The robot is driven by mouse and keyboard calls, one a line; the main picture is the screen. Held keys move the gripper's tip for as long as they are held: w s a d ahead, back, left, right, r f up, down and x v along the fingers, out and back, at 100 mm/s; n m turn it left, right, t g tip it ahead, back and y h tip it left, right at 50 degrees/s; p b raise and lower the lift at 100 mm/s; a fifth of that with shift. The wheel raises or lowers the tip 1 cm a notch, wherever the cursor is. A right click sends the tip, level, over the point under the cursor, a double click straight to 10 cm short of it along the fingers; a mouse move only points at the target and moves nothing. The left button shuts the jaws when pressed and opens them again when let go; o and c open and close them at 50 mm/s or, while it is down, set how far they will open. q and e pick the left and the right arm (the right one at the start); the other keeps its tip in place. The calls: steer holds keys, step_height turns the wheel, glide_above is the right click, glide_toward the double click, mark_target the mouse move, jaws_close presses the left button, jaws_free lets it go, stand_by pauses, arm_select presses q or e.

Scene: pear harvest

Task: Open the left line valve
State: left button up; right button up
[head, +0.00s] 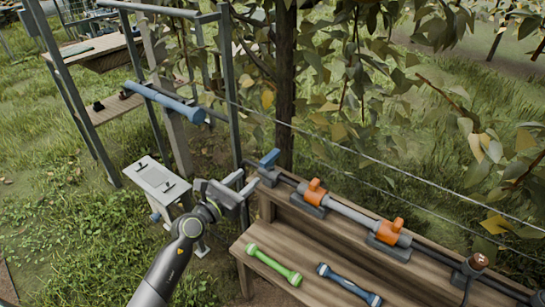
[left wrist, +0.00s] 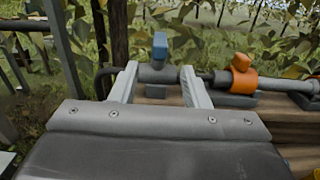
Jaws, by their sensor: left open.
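The left line valve has a blue handle (head: 269,158) and sits at the left end of the grey pipe on the wooden bench. In the left wrist view the blue handle (left wrist: 160,46) stands up from the grey valve body (left wrist: 158,74). My left gripper (head: 243,184) is open and empty, just to the left and near side of the valve. In the left wrist view its fingertips (left wrist: 159,70) frame the valve body, with the handle just above and between them. I cannot tell whether the fingers touch it. My right gripper is not in view.
Orange fittings (head: 314,193) sit along the pipe to the right. A green tool (head: 273,264) and a blue tool (head: 348,285) lie on the lower bench board. A grey post (head: 230,90), a wire and hanging leaves are close behind the valve.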

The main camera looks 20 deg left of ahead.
mark_target(272, 154)
arm_select(q)
steer(key=b+x, duration=0.1)
steer(key=x, duration=1.1)
steer(key=shift+w+f+b, duration=0.1)
steer(key=shift+w+b, duration=0.15)
steer(key=shift+b, duration=0.15)
steer(key=shift+d, duration=0.1)
jaws_close()
